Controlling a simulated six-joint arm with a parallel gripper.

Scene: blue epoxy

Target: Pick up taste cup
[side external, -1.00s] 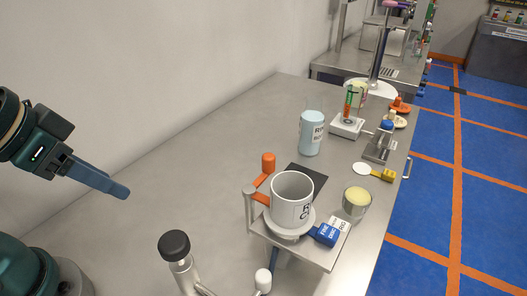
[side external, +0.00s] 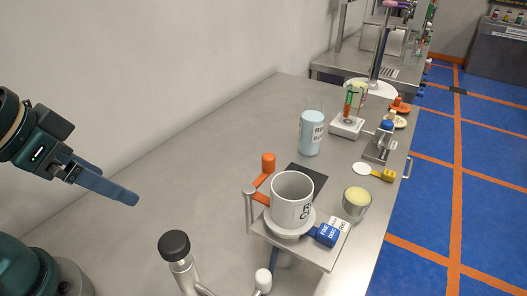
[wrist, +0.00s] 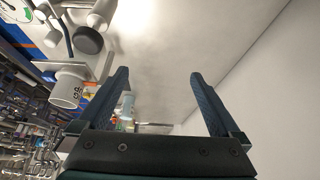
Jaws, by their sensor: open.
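A white mug (side external: 291,200) with dark letters on its side stands upright on a small raised metal stand (side external: 322,252) at the front of the bench. A clear cup (side external: 356,202) with pale yellow contents stands just right of it. I cannot read a label that says which one is the taste cup. My gripper (side external: 120,190) is at the left, well apart from both, above the bench. In the wrist view my gripper (wrist: 159,75) is open with nothing between its fingers, and the mug (wrist: 68,88) shows left of the fingers.
A pale blue bottle (side external: 311,133) and a small scale (side external: 347,127) are farther back.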

